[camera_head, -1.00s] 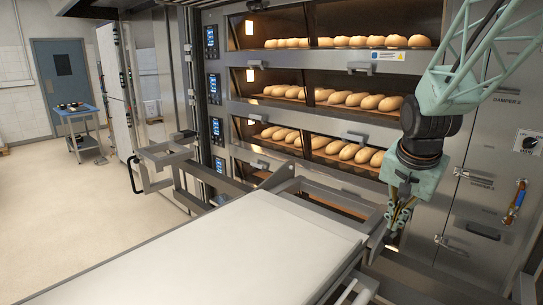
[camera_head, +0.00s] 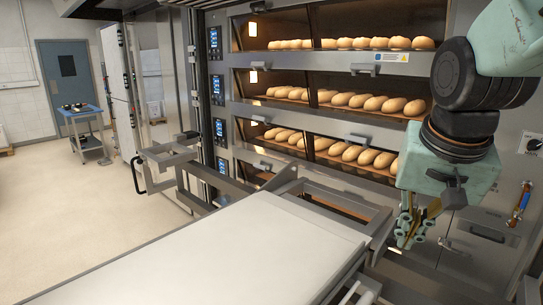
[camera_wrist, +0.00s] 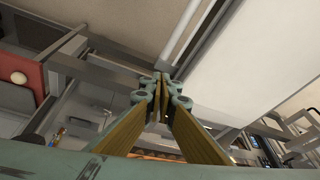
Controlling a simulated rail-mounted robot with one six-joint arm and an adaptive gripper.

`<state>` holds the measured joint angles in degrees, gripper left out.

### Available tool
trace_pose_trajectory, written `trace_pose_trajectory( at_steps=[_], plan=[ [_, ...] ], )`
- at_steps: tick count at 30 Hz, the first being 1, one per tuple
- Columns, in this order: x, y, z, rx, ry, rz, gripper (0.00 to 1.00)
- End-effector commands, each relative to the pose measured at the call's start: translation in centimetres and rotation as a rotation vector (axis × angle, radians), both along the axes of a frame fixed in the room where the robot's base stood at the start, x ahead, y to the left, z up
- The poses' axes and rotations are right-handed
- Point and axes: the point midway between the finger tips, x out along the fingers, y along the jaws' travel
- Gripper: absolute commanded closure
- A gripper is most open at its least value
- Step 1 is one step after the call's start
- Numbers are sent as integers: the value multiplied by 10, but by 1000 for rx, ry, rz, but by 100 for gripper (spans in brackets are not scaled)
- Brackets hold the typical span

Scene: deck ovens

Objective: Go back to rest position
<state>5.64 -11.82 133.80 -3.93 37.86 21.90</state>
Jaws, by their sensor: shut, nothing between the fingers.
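My gripper (camera_head: 410,238) hangs at the right of the head view, pointing down, in front of the steel oven front. It is apart from the oven and stands to the right of the loader's pale belt (camera_head: 260,250). In the wrist view my gripper (camera_wrist: 162,80) has its two fingers together at the tips, with nothing between them. The belt also shows in the wrist view (camera_wrist: 250,60) at the upper right.
The deck oven (camera_head: 300,58) holds several rows of loaves (camera_head: 350,100) behind open-looking fronts. The loader's steel frame (camera_head: 345,205) lies left of my gripper. A blue trolley (camera_head: 80,125) stands far left on clear floor (camera_head: 80,210).

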Motion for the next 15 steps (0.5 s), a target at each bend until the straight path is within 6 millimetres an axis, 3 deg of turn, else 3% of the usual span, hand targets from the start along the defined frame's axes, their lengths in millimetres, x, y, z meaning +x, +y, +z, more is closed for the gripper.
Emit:
trace_pose_trajectory(
  at_steps=[15],
  plan=[
    [-94,31,19,-34,11,187,100]
  ],
)
